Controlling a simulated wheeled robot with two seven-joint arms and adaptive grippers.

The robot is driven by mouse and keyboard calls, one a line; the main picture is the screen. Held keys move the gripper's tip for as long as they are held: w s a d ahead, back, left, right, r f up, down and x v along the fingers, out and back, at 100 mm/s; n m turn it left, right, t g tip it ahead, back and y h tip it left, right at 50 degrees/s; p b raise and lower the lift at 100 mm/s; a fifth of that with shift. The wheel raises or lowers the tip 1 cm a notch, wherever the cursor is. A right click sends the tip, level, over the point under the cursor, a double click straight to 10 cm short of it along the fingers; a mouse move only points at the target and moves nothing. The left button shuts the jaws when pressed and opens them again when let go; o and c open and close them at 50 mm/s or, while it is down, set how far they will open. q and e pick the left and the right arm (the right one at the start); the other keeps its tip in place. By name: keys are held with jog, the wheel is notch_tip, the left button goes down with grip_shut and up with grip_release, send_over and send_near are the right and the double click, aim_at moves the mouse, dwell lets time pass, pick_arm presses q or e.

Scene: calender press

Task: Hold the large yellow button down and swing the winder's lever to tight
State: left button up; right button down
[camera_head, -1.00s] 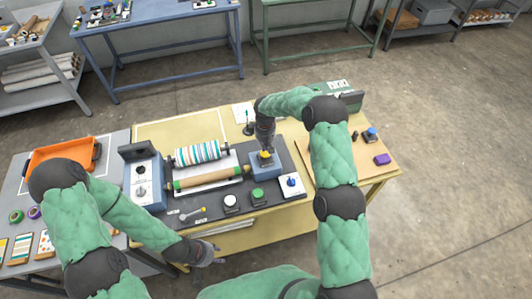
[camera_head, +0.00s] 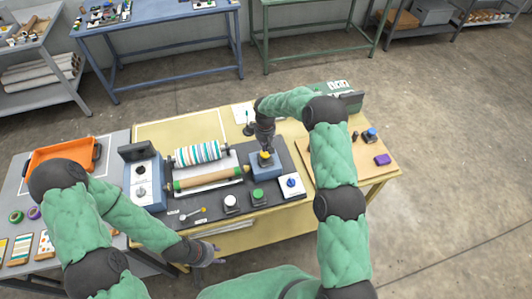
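The large yellow button (camera_head: 266,155) is on a blue box (camera_head: 266,169) at the right of the dark mat. My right gripper (camera_head: 265,146) points down on top of it and partly hides it. They seem to touch; how far the button is pressed cannot be told. A small lever (camera_head: 194,213) with a pale round pivot and a yellowish tip lies at the mat's front, its tip pointing right. Its labels are too small to read. My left gripper (camera_head: 212,255) is low at the table's front edge, in front of the lever and apart from it. Its finger opening is unclear.
Behind the lever are a striped roll (camera_head: 197,153) and a brown roll (camera_head: 208,177). A white button (camera_head: 231,202), a green button (camera_head: 258,196) and a blue-knobbed switch (camera_head: 291,184) stand at the front right. A blue-grey control box (camera_head: 144,183) stands left.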

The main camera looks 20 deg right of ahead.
aim_at(265, 154)
pick_arm(q)
jog(key=shift+f, duration=0.15)
pick_arm(e)
jog(key=shift+f, duration=0.15)
jog(key=shift+s+f+b, duration=0.1)
jog(key=shift+f+b, duration=1.7)
jog(key=shift+f, duration=0.3)
pick_arm(q)
notch_tip(265, 154, down, 3)
jog(key=shift+f, duration=0.4)
pick_arm(e)
jog(key=shift+s+f, duration=0.15)
pick_arm(q)
jog(key=shift+c, duration=0.3)
